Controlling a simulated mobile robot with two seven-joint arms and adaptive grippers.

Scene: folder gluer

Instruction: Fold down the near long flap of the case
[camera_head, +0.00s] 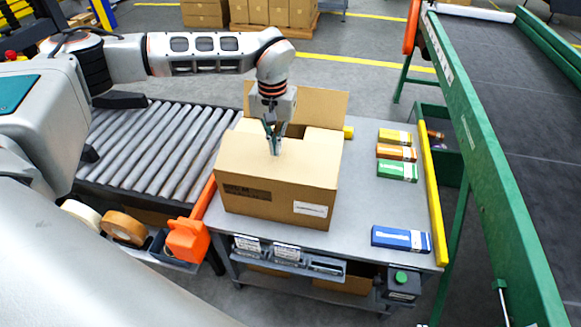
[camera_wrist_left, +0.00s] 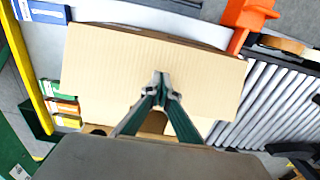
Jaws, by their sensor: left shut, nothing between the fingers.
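The brown cardboard case (camera_head: 265,205) stands on the grey table, with a white label low on its front. Its near long flap (camera_head: 240,152) lies inward over the near part of the top; I cannot tell whether it is fully flat. In the left wrist view the flap (camera_wrist_left: 150,65) shows as a broad tan panel. The far long flap (camera_head: 322,106) stands up at the back, and part of the opening shows in front of it. My left gripper (camera_head: 275,150) is shut and empty, pointing down, its tips at the near flap's inner edge; they also show in the wrist view (camera_wrist_left: 162,92).
A roller conveyor (camera_head: 150,150) lies left of the table. Yellow, orange and green small boxes (camera_head: 397,154) and a blue box (camera_head: 401,238) lie to the right, inside a yellow rail (camera_head: 432,195). An orange tape dispenser (camera_head: 187,240) sits at the front left.

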